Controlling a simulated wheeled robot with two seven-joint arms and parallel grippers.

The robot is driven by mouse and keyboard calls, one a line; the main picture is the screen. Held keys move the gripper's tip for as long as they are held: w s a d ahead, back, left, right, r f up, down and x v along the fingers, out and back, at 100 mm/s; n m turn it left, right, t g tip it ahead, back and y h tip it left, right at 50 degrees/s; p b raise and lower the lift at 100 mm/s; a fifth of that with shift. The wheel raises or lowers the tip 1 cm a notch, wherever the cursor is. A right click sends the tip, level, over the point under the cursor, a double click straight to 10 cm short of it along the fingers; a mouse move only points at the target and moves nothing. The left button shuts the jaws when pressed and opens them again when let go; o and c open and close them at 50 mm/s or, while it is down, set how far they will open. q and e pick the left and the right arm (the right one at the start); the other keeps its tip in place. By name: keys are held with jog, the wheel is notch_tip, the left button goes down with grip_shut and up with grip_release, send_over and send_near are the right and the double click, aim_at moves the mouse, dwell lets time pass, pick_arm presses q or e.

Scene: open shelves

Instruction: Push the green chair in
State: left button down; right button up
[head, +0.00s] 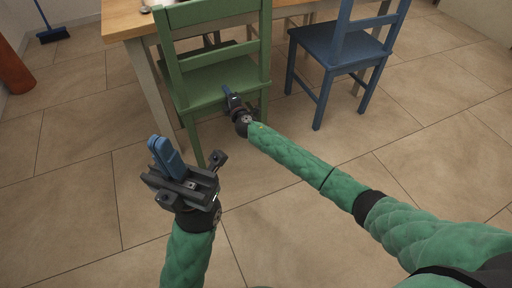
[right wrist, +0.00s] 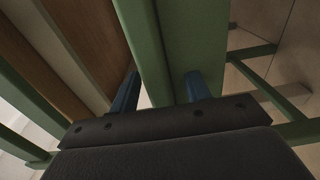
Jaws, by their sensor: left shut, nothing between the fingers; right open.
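The green chair (head: 214,85) stands at the wooden table (head: 125,20), its slatted back toward me and its seat partly under the tabletop. My right gripper (head: 229,92) is at the rear of the chair, by the seat's back edge. In the right wrist view, its open fingers (right wrist: 160,90) are close to a green chair part (right wrist: 150,50), which rises between and beyond them. I cannot tell whether they touch it. My left gripper (head: 158,145) is shut and empty, over the floor, to the left and nearer than the chair.
A blue chair (head: 345,50) stands close to the right of the green chair. A table leg (head: 150,95) stands left of the green chair. A blue broom head (head: 52,35) lies at the far left. The tiled floor in front is clear.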

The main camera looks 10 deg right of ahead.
jog(key=shift+s+d, duration=0.2)
jog(key=shift+s, duration=0.3)
jog(key=p+v, duration=0.2)
jog(key=v, duration=0.9)
jog(key=shift+p, duration=0.35)
jog(key=shift+w, duration=0.1)
